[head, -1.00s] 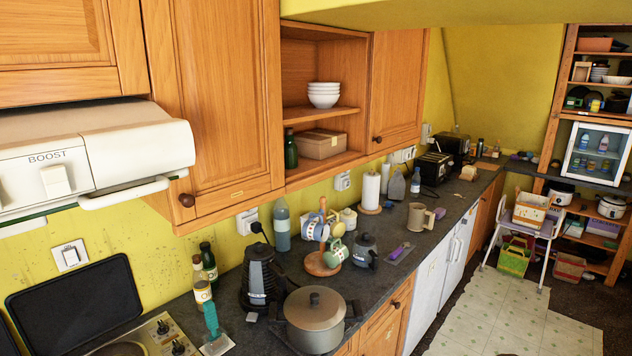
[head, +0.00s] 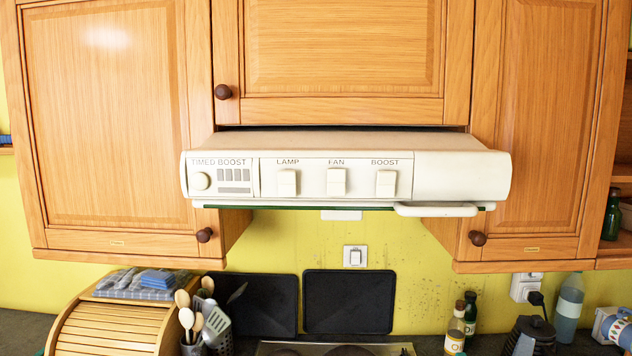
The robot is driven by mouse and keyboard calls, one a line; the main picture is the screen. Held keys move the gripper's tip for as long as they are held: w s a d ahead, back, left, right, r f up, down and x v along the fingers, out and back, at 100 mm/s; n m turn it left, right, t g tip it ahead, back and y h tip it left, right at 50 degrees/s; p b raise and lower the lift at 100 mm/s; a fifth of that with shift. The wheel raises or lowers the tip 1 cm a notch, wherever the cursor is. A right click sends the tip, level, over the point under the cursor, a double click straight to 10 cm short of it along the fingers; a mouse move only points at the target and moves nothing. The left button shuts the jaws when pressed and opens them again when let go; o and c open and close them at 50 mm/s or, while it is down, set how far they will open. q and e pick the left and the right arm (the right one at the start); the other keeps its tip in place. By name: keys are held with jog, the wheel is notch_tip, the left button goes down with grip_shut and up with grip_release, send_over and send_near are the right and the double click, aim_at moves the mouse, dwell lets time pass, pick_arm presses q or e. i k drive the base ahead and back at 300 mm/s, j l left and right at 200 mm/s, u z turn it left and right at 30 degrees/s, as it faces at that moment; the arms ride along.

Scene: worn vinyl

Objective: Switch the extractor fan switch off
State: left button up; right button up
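The white extractor hood (head: 460,175) hangs under the middle wooden cupboard and faces me in the head view. Its fan switch (head: 336,182) is a white rocker under the label FAN, in the middle of the panel. The lamp switch (head: 287,183) is to its left and the boost switch (head: 386,184) to its right. I cannot tell from here which way the fan rocker is set. Neither of my grippers is in view.
A white handle (head: 436,210) sticks out below the hood's right part. Wooden cupboards (head: 105,110) flank the hood. Below are a wall switch (head: 355,256), black boards (head: 350,300), a bread bin (head: 110,325), utensils (head: 200,320) and bottles (head: 470,310). The space before the hood looks clear.

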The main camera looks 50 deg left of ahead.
aim_at(336, 176)
jog(key=k+u, duration=0.1)
jog(key=u, duration=1.35)
